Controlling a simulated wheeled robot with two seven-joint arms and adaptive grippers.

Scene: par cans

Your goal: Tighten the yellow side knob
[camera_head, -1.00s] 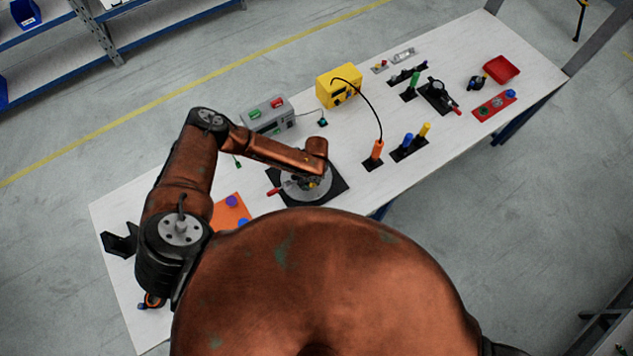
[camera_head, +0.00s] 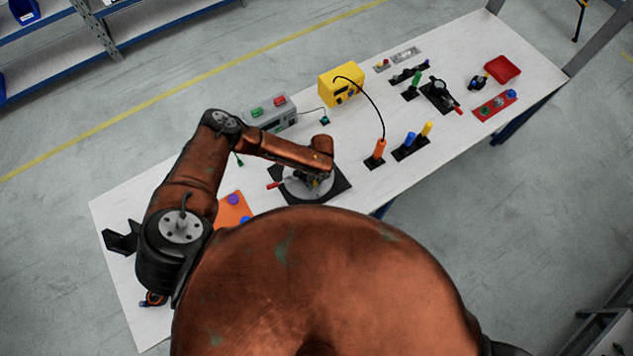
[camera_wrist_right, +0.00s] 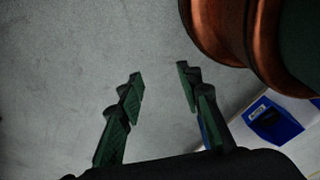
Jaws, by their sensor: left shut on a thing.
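A round grey device (camera_head: 296,188) sits on a black square plate (camera_head: 338,187) near the table's front edge. A red handle (camera_head: 273,184) sticks out from its left side. My left gripper (camera_head: 314,182) reaches down onto the top of the device and is shut on a small yellow part there, which looks like the yellow side knob. The wrist above hides most of the knob and the fingertips. My right gripper (camera_wrist_right: 160,74) shows in the right wrist view. It is open and empty over the grey floor.
A grey box with green and red buttons (camera_head: 270,114) and a yellow box (camera_head: 340,87) stand behind. An orange-handled tool (camera_head: 377,151) and blue and yellow pegs (camera_head: 410,142) are to the right. An orange plate (camera_head: 231,211) lies left.

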